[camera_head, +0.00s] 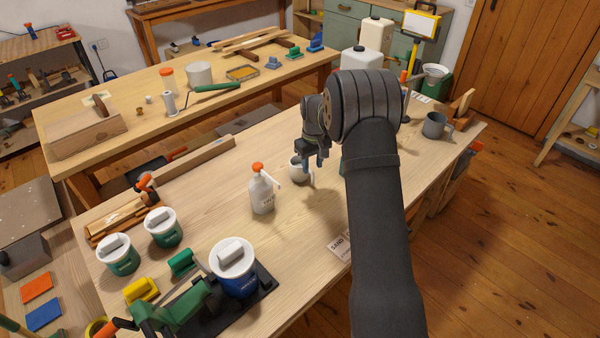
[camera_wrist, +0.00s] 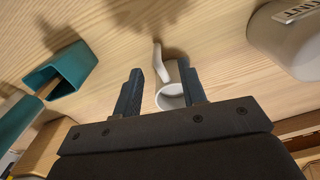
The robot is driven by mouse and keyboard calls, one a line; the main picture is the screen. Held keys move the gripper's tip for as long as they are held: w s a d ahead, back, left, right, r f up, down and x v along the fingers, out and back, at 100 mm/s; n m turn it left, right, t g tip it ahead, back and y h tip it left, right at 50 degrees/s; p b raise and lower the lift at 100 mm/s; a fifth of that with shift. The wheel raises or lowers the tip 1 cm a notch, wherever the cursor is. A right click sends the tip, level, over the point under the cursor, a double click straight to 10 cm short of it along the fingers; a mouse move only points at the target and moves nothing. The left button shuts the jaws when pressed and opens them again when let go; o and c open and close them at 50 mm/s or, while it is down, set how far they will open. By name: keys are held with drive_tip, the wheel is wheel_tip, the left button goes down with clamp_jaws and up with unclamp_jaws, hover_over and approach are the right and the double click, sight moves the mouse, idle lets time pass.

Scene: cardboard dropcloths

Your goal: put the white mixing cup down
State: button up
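The white mixing cup (camera_head: 297,170) is at the middle of the near workbench in the head view, partly hidden by my gripper (camera_head: 313,168). It looks upright there, and I see no clear gap between it and the bench top. In the wrist view the white cup (camera_wrist: 170,92) shows its open rim and handle between and beyond the two blue fingers of my gripper (camera_wrist: 160,90). The right finger overlaps the cup's side; the left finger stands apart from it. The fingers are spread. Whether the right finger touches the cup cannot be told.
A white bottle with an orange cap (camera_head: 262,194) stands left of the cup. A pale labelled container (camera_wrist: 291,42) and a teal hollow piece (camera_wrist: 60,72) flank the fingers. Lidded tubs, including a blue one (camera_head: 233,272), stand nearer. Bare bench lies between the bottle and tubs.

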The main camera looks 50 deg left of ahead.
sight(312, 174)
drive_tip(key=f, duration=0.7)
drive_tip(key=shift+w+a+f, duration=0.15)
drive_tip(key=shift+w+f, duration=0.1)
drive_tip(key=shift+f, duration=0.05)
clamp_jaws()
